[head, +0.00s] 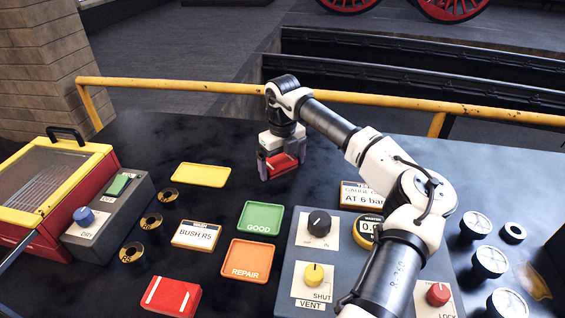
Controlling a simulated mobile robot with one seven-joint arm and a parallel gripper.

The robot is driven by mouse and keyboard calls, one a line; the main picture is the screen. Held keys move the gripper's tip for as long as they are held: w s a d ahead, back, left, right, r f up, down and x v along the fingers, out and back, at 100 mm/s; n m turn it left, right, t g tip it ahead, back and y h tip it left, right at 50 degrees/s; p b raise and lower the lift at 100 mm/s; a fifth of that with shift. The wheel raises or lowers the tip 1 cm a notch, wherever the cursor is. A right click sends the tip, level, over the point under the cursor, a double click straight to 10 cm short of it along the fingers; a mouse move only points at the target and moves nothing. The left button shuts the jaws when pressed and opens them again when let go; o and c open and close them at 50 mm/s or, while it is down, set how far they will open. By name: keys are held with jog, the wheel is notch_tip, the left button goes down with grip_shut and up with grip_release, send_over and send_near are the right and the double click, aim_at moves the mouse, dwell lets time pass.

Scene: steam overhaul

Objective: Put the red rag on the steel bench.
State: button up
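A red piece with a white stripe (281,166), which looks like a red rag, sits between the fingers of my gripper (281,164). It fills the gap, and the fingers appear shut on it. They point down at the far part of the dark steel bench (225,148). I cannot tell whether the rag touches the bench or hangs just above it. A second red block-like piece with white stripes (172,297) lies at the front left of the bench.
A yellow tray (201,175), a green GOOD tray (260,218) and an orange REPAIR tray (247,261) lie left of centre. A control panel (300,262) with knobs is under my arm. A red-and-yellow cabinet (95,165) stands left. A yellow rail (190,85) runs behind.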

aim_at(283, 163)
jog(key=shift+r, duration=0.15)
notch_tip(283, 163, up, 12)
jog(key=b, duration=0.1)
dwell(0.3)
